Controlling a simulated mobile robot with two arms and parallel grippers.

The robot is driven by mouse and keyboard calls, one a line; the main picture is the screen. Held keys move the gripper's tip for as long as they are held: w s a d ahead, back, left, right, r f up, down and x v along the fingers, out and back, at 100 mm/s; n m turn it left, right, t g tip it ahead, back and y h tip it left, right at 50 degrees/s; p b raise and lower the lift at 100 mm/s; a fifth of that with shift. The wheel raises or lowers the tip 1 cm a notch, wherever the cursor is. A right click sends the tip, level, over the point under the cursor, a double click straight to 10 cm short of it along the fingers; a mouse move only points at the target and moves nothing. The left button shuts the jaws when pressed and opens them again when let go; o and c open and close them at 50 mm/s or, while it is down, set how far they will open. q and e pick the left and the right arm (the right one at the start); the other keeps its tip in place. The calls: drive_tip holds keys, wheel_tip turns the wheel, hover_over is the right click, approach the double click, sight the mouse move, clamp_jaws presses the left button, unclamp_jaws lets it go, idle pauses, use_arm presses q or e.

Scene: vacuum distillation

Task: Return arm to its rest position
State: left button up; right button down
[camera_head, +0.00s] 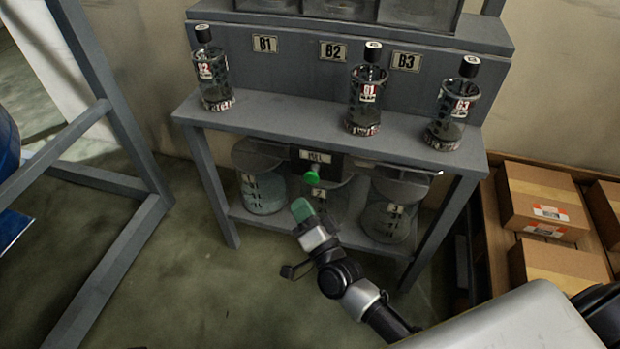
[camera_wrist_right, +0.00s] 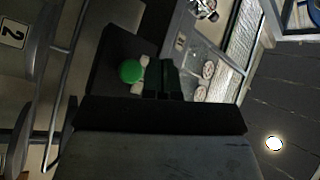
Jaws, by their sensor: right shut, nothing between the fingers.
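My right arm reaches in from the bottom right in the head view. Its gripper (camera_head: 302,210) has green fingertips and is shut and empty. It is just below a round green knob (camera_head: 312,179) under the shelf, with a small gap in the picture. In the right wrist view the shut dark green fingers (camera_wrist_right: 166,78) are beside the green knob (camera_wrist_right: 131,71). I cannot tell from this view whether they touch. My left gripper is not in view.
Black-capped bottles stand on the grey shelf (camera_head: 280,115) under plates B1, B2 and B3. Numbered glass vessels, such as vessel 1 (camera_head: 262,190), sit below. Cardboard boxes (camera_head: 543,200) are at right, a grey metal frame (camera_head: 125,130) at left. The floor (camera_head: 215,290) between is clear.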

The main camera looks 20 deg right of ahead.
idle(0.5)
